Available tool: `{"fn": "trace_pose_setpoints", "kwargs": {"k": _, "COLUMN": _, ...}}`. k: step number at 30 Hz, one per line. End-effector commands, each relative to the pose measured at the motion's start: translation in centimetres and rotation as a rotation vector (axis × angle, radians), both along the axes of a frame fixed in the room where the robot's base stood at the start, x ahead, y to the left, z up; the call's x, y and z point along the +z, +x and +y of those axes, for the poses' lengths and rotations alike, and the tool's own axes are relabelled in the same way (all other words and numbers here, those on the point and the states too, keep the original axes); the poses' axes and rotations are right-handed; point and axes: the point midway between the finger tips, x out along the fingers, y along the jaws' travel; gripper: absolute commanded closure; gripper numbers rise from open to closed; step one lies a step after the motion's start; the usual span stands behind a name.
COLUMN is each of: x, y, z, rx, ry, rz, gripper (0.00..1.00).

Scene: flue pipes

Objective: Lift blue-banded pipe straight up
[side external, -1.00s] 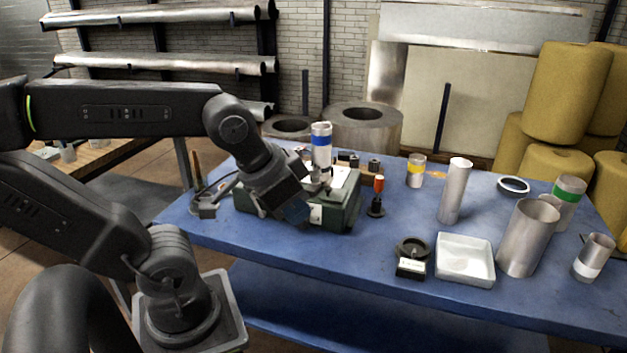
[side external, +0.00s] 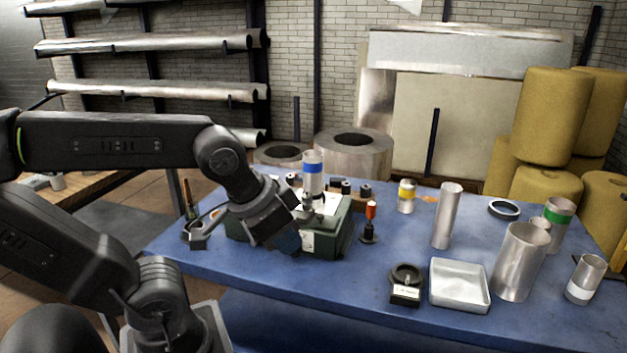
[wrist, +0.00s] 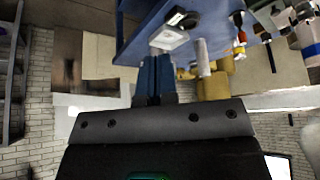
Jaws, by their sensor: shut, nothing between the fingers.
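The blue-banded pipe (side external: 313,174) is a pale metal cylinder with a blue band near its top. In the side view it stands upright at the dark green box (side external: 325,236); its lower end is partly hidden, so I cannot tell what it rests on. A blue band also shows at the right edge of the wrist view (wrist: 308,50). My gripper (side external: 289,240) is in front of the box, tilted down and to the right, apart from the pipe. In the wrist view my gripper's blue fingers (wrist: 153,74) are together with nothing between them.
Right of the box stand a red-topped tool (side external: 369,220), a yellow-banded pipe (side external: 407,196), a tall plain pipe (side external: 446,215), a wide pipe (side external: 520,262) and a green-banded pipe (side external: 557,225). A white tray (side external: 459,305) lies at the front. Blue table (side external: 345,278) is bare in front of the box.

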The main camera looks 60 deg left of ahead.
Motion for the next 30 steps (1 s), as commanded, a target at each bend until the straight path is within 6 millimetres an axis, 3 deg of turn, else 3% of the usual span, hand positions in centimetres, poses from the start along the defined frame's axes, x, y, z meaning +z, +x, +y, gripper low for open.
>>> {"fn": "trace_pose_setpoints", "kwargs": {"k": 7, "x": 0.0, "y": 0.0, "z": 0.0, "rx": 0.0, "ry": 0.0, "rz": 0.0, "gripper": 1.0}}
{"fn": "trace_pose_setpoints", "kwargs": {"k": 11, "x": 0.4, "y": 0.4, "z": 0.2, "rx": -0.007, "ry": 0.008, "rz": 0.003, "gripper": 0.89}}
{"fn": "trace_pose_setpoints", "kwargs": {"k": 16, "x": 3.5, "y": 3.8, "z": 1.9, "rx": -0.083, "ry": 0.08, "rz": 0.052, "gripper": 0.72}}
{"fn": "trace_pose_setpoints", "kwargs": {"k": 20, "x": 6.8, "y": 8.4, "z": 4.9, "rx": -0.201, "ry": 0.163, "rz": 0.122, "gripper": 0.6}}
{"fn": "trace_pose_setpoints", "kwargs": {"k": 25, "x": 9.8, "y": 14.2, "z": 10.3, "rx": -0.375, "ry": 0.246, "rz": 0.218, "gripper": 0.6}}
{"fn": "trace_pose_setpoints", "kwargs": {"k": 30, "x": 11.0, "y": 19.1, "z": 17.1, "rx": -0.561, "ry": 0.295, "rz": 0.308, "gripper": 0.6}}
